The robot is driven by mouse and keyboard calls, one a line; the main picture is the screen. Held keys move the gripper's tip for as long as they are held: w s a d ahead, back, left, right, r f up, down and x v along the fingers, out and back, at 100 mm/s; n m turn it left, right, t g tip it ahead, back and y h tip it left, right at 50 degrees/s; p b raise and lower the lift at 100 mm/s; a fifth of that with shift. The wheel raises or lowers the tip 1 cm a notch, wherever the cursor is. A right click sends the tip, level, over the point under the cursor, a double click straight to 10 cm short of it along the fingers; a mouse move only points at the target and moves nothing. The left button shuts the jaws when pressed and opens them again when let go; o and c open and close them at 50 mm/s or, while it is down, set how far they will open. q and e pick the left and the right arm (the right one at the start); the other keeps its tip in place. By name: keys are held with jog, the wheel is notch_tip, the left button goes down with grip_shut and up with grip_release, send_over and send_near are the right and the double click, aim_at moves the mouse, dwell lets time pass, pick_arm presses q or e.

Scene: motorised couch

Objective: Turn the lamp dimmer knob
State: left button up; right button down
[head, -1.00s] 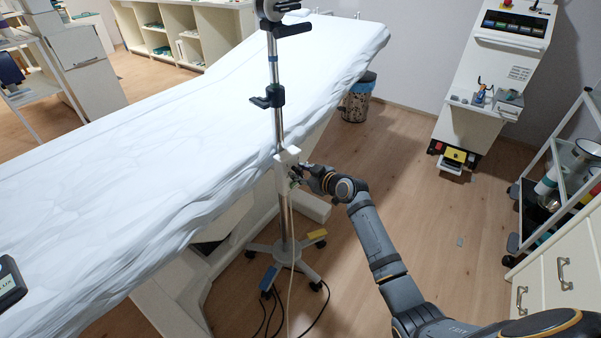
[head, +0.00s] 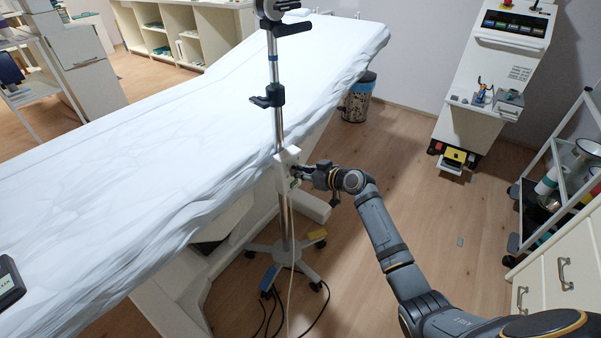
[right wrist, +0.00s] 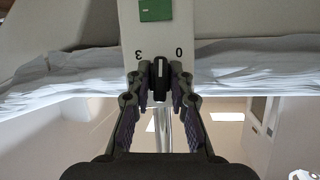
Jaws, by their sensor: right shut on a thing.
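The lamp dimmer is a white box (head: 287,157) on the lamp's upright metal pole (head: 279,110), beside the couch. In the right wrist view its face (right wrist: 157,38) carries an upside-down 3, a 0 and a green patch. The black dimmer knob (right wrist: 160,70) has a white line that stands about vertical in that view. My right gripper (head: 299,172) is at the box from the right. In the right wrist view its two fingers (right wrist: 160,82) are shut on the knob from both sides. In the head view the gripper hides the knob. My left gripper is out of view.
The white-sheeted couch (head: 150,135) lies left of and behind the pole. The pole's wheeled base (head: 265,250) has cables on the floor. A wheeled shelf (head: 545,190) and drawers (head: 550,270) stand at right. The floor (head: 430,230) between is mostly clear.

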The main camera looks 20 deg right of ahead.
jog(key=shift+d+f+m+g+y+b, duration=0.1)
jog(key=shift+m+g+y+b, duration=0.25)
jog(key=shift+m, duration=0.35)
jog(key=shift+m+y+b, duration=0.35)
jog(key=shift+m+y, duration=0.1)
jog(key=shift+m, duration=0.05)
jog(key=shift+m+g+y+b, duration=0.25)
jog(key=shift+m+y+b, duration=0.6)
jog(key=shift+m, duration=0.35)
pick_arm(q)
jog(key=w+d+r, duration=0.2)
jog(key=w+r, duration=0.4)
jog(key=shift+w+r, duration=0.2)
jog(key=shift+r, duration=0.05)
pick_arm(e)
jog(key=shift+m, duration=0.4)
jog(key=c, duration=1.2)
grip_release()
jog(key=shift+d, duration=0.1)
jog(key=shift+s+d, duration=0.15)
jog(key=shift+d, duration=0.05)
jog(key=v, duration=1.1)
jog(key=shift+d, duration=0.15)
